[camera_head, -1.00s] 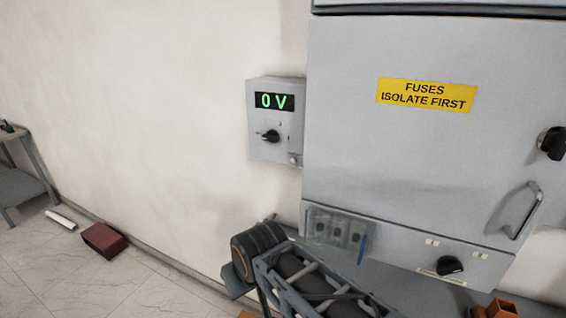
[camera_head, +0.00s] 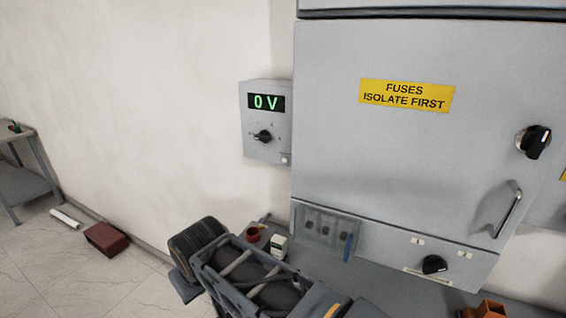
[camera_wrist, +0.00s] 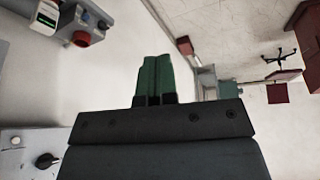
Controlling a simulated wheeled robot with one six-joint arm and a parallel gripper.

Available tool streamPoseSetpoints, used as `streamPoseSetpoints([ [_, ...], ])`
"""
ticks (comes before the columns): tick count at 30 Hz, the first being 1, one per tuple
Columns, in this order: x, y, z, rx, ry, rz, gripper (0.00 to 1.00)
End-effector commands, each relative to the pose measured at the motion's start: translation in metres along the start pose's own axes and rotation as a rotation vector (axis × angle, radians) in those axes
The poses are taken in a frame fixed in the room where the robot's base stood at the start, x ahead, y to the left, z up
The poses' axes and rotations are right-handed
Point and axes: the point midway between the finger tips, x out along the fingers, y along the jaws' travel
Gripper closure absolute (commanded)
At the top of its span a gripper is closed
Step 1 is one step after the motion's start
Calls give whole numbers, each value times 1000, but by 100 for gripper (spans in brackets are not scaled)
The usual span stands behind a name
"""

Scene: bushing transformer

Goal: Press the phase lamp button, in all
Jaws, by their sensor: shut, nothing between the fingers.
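A grey meter box (camera_head: 268,145) on the wall reads "0 V" in green and has a black rotary knob (camera_head: 264,136). A small pale round button (camera_head: 286,158) sits at its lower right corner; I cannot read a label for it. In the wrist view a grey box face at the lower left shows a black knob (camera_wrist: 46,160) and a small white button (camera_wrist: 16,141). My gripper (camera_wrist: 155,60) has green fingers, shut together and empty, pointing over the white wall and floor, apart from that box. In the head view my arm is in front of the bench; its fingertips cannot be made out.
A large grey cabinet (camera_head: 400,150) with a yellow fuse label stands right of the meter box. A dark red box (camera_head: 106,239) lies on the floor at left. The wall left of the meter is clear.

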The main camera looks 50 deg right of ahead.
Motion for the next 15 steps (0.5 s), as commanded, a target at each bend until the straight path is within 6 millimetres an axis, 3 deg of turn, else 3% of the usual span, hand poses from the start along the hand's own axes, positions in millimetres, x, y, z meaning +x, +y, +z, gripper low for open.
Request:
streamPoseSetpoints([
  [9, -10, 138, -79, 120, -81, 414, 100],
  [15, -22, 218, -103, 193, -135, 634, 100],
])
